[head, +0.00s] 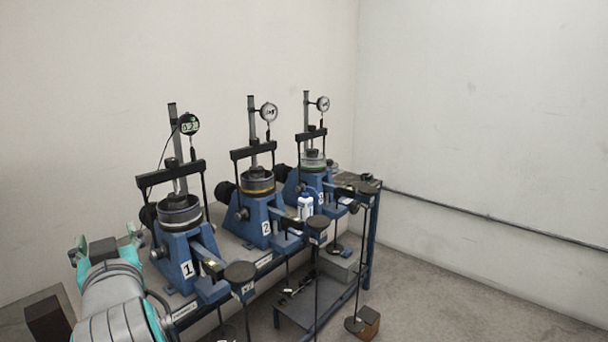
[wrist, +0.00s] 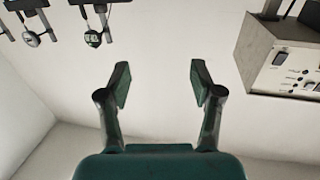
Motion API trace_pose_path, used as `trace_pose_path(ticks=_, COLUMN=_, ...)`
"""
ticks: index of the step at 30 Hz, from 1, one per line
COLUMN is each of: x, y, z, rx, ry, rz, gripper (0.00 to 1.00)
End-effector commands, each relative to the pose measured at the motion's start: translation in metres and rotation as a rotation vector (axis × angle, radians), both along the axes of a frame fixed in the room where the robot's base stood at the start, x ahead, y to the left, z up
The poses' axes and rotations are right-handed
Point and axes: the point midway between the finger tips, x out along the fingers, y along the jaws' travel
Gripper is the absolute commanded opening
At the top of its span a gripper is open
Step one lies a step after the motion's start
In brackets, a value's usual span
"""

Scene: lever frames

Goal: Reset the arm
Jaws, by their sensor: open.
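My arm shows at the lower left of the head view, beside the lever frame marked 1 and apart from it. My gripper (wrist: 160,82) shows in the wrist view, with its two dark green fingers spread apart and nothing between them. Behind the fingers is only plain pale wall.
Blue lever frames marked 1 (head: 186,262) and 2 (head: 262,222), and a third (head: 303,190), stand in a row on a bench. Each carries a dial gauge on a post. A grey control box (wrist: 285,55) is at the wrist view's right. Floor at right is clear.

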Motion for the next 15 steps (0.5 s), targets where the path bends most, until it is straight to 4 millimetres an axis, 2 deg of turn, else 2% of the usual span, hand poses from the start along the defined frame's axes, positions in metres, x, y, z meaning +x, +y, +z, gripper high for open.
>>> trace_pose_path(ticks=10, x=0.009, y=-0.023, z=-0.042, rx=-0.016, ry=0.006, rz=-0.024, gripper=0.65)
trace_pose_path(ticks=15, x=0.013, y=-0.041, z=-0.072, rx=-0.026, ry=0.012, rz=-0.042, gripper=0.65)
